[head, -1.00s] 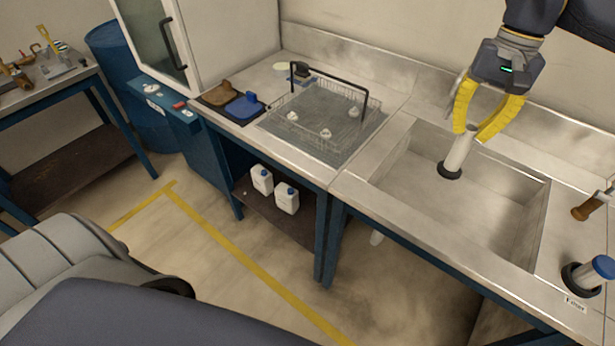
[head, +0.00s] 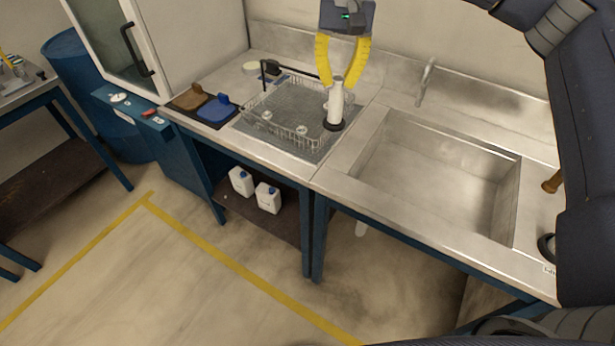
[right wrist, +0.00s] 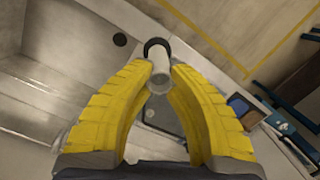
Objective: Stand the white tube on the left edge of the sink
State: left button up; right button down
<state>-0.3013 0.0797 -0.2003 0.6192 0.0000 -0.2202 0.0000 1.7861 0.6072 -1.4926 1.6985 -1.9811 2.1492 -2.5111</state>
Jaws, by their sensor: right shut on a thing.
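The white tube (head: 336,103) is upright with a black ring at its lower end. My right gripper (head: 340,80), with yellow fingers, is shut on its upper part. In the head view the tube overlaps the right side of the wire basket, left of the sink (head: 440,180); I cannot tell whether its base touches anything. The right wrist view shows the tube (right wrist: 160,75) between the yellow fingers, with the black ring at its far end. The sink basin (right wrist: 60,95) is at the left there. My left gripper is not in view.
A wire basket (head: 285,133) with small white pieces sits on the counter left of the sink. A faucet (head: 426,80) stands behind the basin. Brown and blue pads (head: 217,109) lie further left. White jugs (head: 268,197) stand on the shelf below. The basin is empty.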

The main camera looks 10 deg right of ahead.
aim_at(335, 107)
jog(key=shift+a+f, duration=0.15)
jog(key=shift+f, duration=0.1)
notch_tip(335, 107, down, 20)
jog(key=shift+r, duration=0.25)
dwell(0.3)
jog(key=shift+w, duration=0.1)
jog(key=c, duration=1.8)
grip_release()
jog(key=shift+f, duration=0.1)
jog(key=o, duration=0.5)
jog(key=shift+c, duration=0.2)
jog(key=r, duration=0.4)
jog(key=w+r, duration=0.1)
jog(key=r, duration=0.7)
jog(key=shift+w+d+r, duration=0.1)
jog(key=shift+w+d, duration=0.05)
jog(key=shift+d, duration=0.2)
